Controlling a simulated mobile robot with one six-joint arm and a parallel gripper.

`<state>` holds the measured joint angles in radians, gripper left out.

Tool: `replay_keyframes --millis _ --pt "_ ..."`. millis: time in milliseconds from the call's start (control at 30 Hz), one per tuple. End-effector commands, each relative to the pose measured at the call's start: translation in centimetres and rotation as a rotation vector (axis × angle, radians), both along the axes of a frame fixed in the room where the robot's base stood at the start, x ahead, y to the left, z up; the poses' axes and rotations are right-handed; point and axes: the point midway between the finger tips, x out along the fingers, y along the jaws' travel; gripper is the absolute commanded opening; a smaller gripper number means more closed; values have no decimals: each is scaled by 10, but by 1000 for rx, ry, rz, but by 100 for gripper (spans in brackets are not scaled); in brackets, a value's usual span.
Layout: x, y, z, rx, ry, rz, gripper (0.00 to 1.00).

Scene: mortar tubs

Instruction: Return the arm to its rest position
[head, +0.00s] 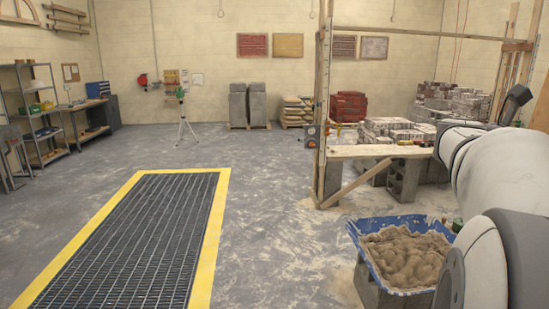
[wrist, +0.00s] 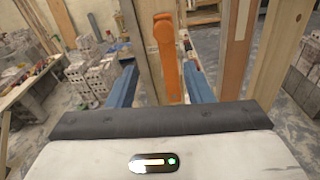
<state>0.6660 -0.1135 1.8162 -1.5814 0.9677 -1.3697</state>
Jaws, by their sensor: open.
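My gripper (wrist: 160,68) shows in the wrist view, with two blue fingers spread well apart and nothing held between them. An orange upright object (wrist: 167,55) shows between the fingers, in front of a wooden post; its distance from the fingers cannot be told. In the head view my white and grey arm (head: 490,170) fills the right side, raised and bent, and its gripper end is out of sight.
A blue tub (head: 368,262) of mortar stands on a block low beside my arm. Behind it is a plank bench (head: 375,151) with bricks and a timber frame (head: 320,100). Wooden posts (wrist: 238,50) stand close in the wrist view. The yellow-edged floor grate (head: 218,220) is clear.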

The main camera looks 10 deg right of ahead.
Motion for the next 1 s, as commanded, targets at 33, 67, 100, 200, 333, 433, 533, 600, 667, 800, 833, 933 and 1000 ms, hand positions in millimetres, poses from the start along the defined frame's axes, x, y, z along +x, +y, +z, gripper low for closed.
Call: replay_keyframes --millis 33,67,100,200,333,433,533,600,667,800,833,933,1000 --pt "6 15 -16 49 -77 22 46" --pt "9 25 -28 89 -138 32 46" --pt "14 42 -46 154 -231 43 46" --pt "25 95 -99 351 -489 44 46" --pt "30 170 -165 626 -790 -32 46" --pt "26 232 -212 836 -985 -154 46" --pt "14 294 -253 1031 -1142 -331 46" --pt "3 334 -277 1146 -1224 -476 46" --pt "-7 363 -293 1220 -1273 -601 46" --pt "-27 409 -317 1322 -1334 -839 46" --pt "-30 416 -320 1333 -1340 -873 46" --pt "-35 428 -326 1353 -1351 -947 46" --pt "-37 430 -327 1356 -1354 -965 46"
